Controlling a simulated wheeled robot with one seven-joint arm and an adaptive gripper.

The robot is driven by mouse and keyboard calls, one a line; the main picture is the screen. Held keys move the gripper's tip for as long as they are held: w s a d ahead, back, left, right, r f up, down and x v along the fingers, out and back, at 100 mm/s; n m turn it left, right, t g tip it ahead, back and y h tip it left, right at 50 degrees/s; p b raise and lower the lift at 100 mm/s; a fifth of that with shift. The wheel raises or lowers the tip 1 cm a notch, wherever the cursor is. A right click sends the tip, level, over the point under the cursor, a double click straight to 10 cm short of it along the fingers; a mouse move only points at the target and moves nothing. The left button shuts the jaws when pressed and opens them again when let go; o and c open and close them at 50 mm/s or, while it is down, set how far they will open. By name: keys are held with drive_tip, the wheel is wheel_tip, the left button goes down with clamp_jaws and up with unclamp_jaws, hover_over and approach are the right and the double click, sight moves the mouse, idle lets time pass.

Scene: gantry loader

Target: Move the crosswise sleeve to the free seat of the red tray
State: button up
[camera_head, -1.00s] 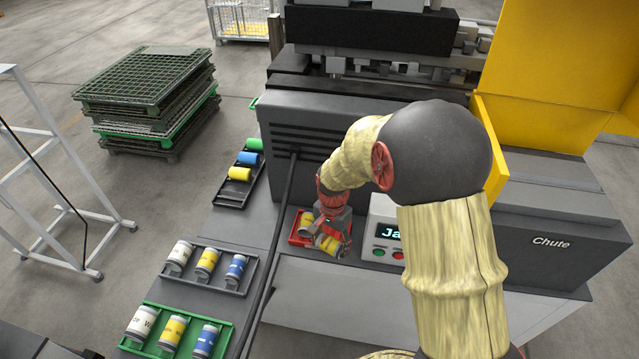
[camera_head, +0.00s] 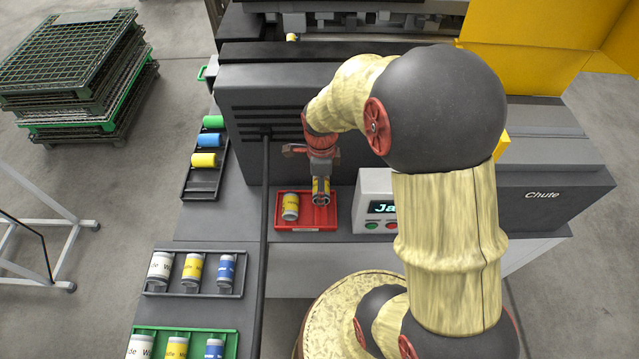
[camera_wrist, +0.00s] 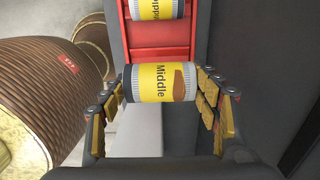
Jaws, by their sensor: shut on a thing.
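Another yellow sleeve (camera_head: 290,206) lies in the left part of the red tray. In the wrist view the held sleeve lies across between the finger pads, and the second sleeve (camera_wrist: 157,8) sits at the top edge on the red tray (camera_wrist: 160,35).
A control box (camera_head: 376,190) stands just right of the red tray, and a dark upright panel (camera_head: 270,120) behind it. A black pole (camera_head: 264,230) rises to its left. Black trays (camera_head: 205,178) (camera_head: 200,289) and a green tray (camera_head: 225,333) hold several sleeves at left.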

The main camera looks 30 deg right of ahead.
drive_tip(key=shift+f+b, duration=2.9)
drive_tip(key=shift+f, duration=1.65)
drive_tip(key=o, duration=1.6)
drive_tip(key=shift+c, duration=0.2)
wheel_tip(320, 180, up, 12)
drive_tip(key=shift+f, duration=0.1)
wheel_tip(320, 180, up, 6)
drive_tip(key=p, duration=0.5)
